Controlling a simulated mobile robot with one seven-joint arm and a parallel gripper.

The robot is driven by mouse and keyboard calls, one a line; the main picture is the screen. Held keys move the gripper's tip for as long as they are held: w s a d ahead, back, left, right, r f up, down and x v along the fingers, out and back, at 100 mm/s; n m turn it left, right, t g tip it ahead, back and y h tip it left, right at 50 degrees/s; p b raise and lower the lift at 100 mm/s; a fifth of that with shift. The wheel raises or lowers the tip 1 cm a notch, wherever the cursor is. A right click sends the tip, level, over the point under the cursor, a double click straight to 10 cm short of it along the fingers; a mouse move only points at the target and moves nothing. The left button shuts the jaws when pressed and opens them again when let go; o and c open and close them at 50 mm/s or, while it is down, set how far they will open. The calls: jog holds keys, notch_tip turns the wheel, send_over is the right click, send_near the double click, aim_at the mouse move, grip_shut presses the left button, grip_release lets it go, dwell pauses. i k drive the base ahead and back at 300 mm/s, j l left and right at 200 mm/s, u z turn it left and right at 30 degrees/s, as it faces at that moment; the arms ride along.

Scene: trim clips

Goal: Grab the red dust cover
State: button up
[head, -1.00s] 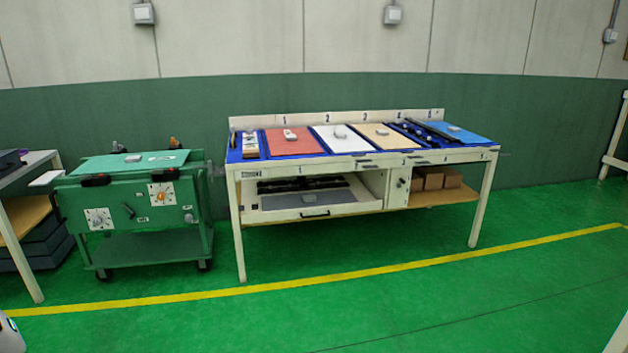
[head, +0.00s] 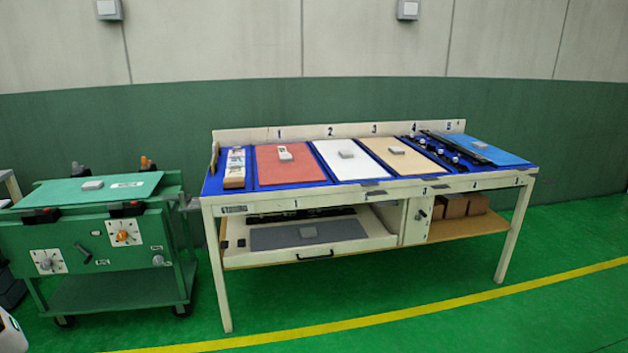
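The red dust cover (head: 277,168) appears to be the flat red panel lying on the blue top of the workbench, in the section marked 1. A small white object (head: 284,153) lies on its upper part. White (head: 343,170), tan (head: 405,160) and blue (head: 492,152) panels lie to its right, each with a small block on it. My gripper is not in view.
The white-legged workbench (head: 222,270) has a low drawer tray (head: 345,250) and a shelf with brown boxes (head: 455,206). A green cart (head: 115,290) stands at its left. The green floor (head: 420,325) in front is clear, with a yellow line (head: 470,296).

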aim_at(289, 164)
jog(key=i, duration=1.5)
jog(key=i+z, duration=0.1)
jog(key=i, duration=1.45)
jog(key=j, duration=0.1)
